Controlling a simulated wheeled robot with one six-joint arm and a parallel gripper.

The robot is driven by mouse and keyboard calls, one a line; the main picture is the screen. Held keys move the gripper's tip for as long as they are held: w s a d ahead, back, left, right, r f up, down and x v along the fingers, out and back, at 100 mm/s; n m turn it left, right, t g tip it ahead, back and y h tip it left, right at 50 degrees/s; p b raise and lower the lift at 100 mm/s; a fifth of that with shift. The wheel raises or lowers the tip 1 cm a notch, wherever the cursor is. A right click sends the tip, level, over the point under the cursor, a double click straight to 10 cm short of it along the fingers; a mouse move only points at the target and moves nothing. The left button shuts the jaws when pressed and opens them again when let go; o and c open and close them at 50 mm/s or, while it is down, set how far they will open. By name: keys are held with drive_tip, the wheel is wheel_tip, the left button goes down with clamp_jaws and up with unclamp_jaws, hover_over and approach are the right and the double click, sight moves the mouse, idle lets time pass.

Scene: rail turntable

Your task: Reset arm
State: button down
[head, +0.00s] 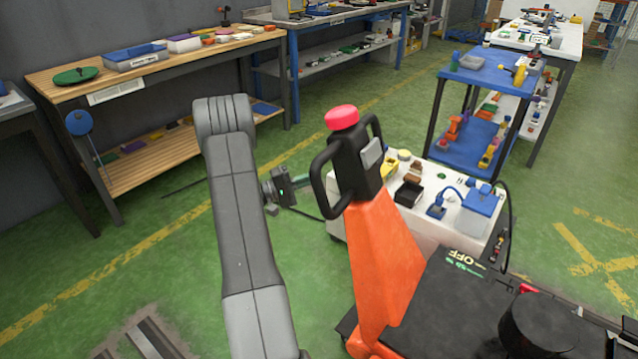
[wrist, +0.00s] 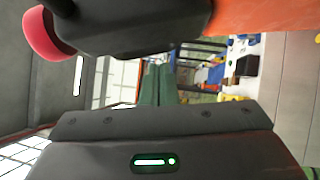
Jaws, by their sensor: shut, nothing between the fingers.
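My grey arm rises from the bottom of the head view and bends over at the top. My gripper (head: 303,181) is beyond it, with its green fingers pointing right toward a black handle (head: 352,165) with a red cap. The fingertips are partly hidden near the handle. In the wrist view my gripper (wrist: 157,75) has its green fingers together with nothing between them. The dark handle and red cap (wrist: 48,36) loom close above the fingers there. I cannot tell whether they touch.
The handle tops an orange post (head: 383,262); I cannot tell whether it belongs to my body. Behind stands a white cart (head: 445,236) bearing small items, then a blue shelf cart (head: 490,75). A wooden workbench (head: 60,88) is at the left. Green floor (head: 130,230) is open at lower left.

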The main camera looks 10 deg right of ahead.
drive_tip(key=a+f, duration=0.1)
drive_tip(key=a, duration=0.8)
drive_tip(key=shift+s+f, duration=0.35)
drive_tip(key=shift+s, duration=0.1)
drive_tip(key=s+d+r+p, duration=0.1)
drive_tip(key=d+r+p, duration=0.2)
drive_tip(key=d, duration=0.9)
drive_tip(key=shift+s+d, duration=0.2)
drive_tip(key=shift+s, duration=0.15)
